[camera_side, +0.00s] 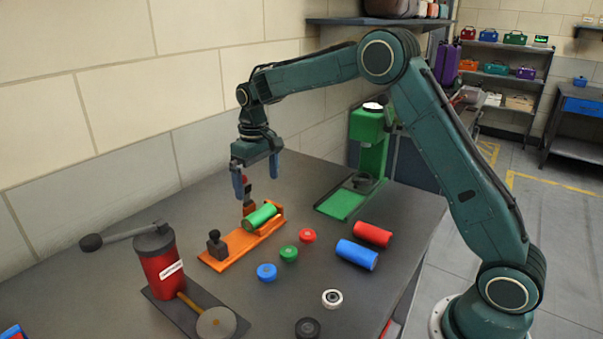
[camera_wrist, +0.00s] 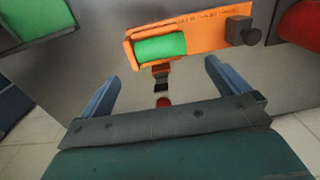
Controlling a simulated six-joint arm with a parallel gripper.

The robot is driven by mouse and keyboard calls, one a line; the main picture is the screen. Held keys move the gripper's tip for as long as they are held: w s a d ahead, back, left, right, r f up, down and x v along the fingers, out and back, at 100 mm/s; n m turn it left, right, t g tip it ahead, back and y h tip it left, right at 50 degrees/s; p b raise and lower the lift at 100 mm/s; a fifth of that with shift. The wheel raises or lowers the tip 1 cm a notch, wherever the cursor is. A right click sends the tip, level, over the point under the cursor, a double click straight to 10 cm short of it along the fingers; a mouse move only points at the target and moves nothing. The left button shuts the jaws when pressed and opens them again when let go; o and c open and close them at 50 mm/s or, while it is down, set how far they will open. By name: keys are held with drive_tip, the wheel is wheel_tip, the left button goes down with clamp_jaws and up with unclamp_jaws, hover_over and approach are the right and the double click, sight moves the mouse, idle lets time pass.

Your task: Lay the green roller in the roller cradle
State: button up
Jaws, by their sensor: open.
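The green roller (camera_side: 262,217) lies on the orange roller cradle (camera_side: 228,252), at its far right end. In the wrist view the green roller (camera_wrist: 160,48) sits within the raised edges at the left end of the cradle (camera_wrist: 205,38). My gripper (camera_side: 255,181) is open and empty, above and behind the roller in the side view. In the wrist view its two blue fingers stand wide apart (camera_wrist: 160,80), with nothing between them touching. A dark post with a knob (camera_side: 217,244) stands on the cradle's near end.
A blue roller (camera_side: 357,254) and a red roller (camera_side: 373,234) lie to the right. Several small round caps, including a green one (camera_side: 289,254), lie in front. A red crank device (camera_side: 160,262) stands front left and a green press (camera_side: 367,150) at the back.

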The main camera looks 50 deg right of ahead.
wheel_tip(320, 180, up, 6)
drive_tip(key=shift+a+r, duration=0.15)
drive_tip(key=shift+r, duration=0.1)
idle(0.6)
drive_tip(key=s+a+r+t, duration=0.1)
drive_tip(key=s+r, duration=0.4)
drive_tip(key=s, duration=0.4)
drive_tip(key=s+a+r+t, duration=0.1)
drive_tip(key=s+r+t, duration=0.1)
drive_tip(key=s+r, duration=0.5)
drive_tip(key=s+f+t, duration=0.1)
drive_tip(key=s+f, duration=0.2)
drive_tip(key=s, duration=0.7)
drive_tip(key=s+f+t, duration=0.1)
drive_tip(key=s+f, duration=0.3)
drive_tip(key=s, duration=0.6)
drive_tip(key=shift+a+f+t, duration=0.2)
drive_tip(key=shift+a+t, duration=0.1)
drive_tip(key=shift+a, duration=0.15)
